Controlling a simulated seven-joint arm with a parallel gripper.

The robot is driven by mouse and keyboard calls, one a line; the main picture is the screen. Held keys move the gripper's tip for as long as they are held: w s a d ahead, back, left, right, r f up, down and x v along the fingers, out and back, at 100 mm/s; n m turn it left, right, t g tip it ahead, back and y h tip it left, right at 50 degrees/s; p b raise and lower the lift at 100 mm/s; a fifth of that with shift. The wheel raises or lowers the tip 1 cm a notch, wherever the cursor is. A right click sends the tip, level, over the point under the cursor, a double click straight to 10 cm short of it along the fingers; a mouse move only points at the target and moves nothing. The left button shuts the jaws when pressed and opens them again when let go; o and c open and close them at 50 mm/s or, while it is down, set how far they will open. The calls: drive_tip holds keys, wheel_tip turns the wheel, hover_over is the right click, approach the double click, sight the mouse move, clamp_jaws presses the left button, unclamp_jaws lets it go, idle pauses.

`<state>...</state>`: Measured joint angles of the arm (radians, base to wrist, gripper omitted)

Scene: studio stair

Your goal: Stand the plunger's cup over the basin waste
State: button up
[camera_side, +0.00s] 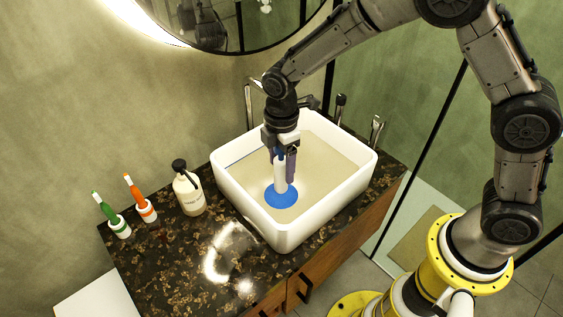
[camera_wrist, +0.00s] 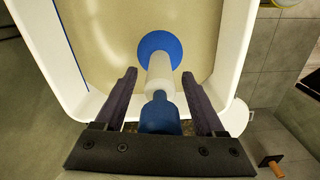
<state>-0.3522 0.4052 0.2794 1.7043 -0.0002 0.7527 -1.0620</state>
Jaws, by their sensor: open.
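The plunger stands upright in the white basin (camera_side: 292,232). It has a flat round blue cup (camera_side: 281,197), a white shaft (camera_side: 280,178) and a blue upper end (camera_wrist: 160,115). In the wrist view the cup (camera_wrist: 160,43) rests on the beige basin floor, away from the walls. My gripper (camera_side: 282,168) points down from above with its jaws open. In the wrist view its two dark fingers (camera_wrist: 160,77) lie on either side of the handle, with a gap showing on both sides. The basin waste is not visible; I cannot tell whether the cup covers it.
The basin sits on a dark speckled counter (camera_side: 165,262). A soap bottle (camera_side: 188,190), a green toothbrush in a cup (camera_side: 118,226) and an orange one (camera_side: 145,210) stand to the left. Chrome taps (camera_side: 377,130) are behind the basin. The basin's walls surround my gripper.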

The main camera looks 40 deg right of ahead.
wheel_tip(320, 180, up, 11)
drive_tip(key=shift+r, duration=0.85)
drive_tip(key=shift+s+d+r, duration=0.1)
drive_tip(key=shift+d+r, duration=0.05)
drive_tip(key=s+d+r+m+t, duration=0.2)
drive_tip(key=s+d+r+m, duration=0.2)
drive_tip(key=s+d+m, duration=0.3)
drive_tip(key=s+d+r+m+t, duration=0.2)
drive_tip(key=s+d+r+m, duration=0.25)
drive_tip(key=s, duration=0.45)
drive_tip(key=s+d+f+m+t, duration=0.1)
drive_tip(key=s+d+f+m, duration=0.1)
drive_tip(key=s, duration=0.6)
drive_tip(key=d+m, duration=0.1)
drive_tip(key=m, duration=0.1)
drive_tip(key=shift+f+m+t, duration=0.3)
drive_tip(key=shift+m, duration=0.05)
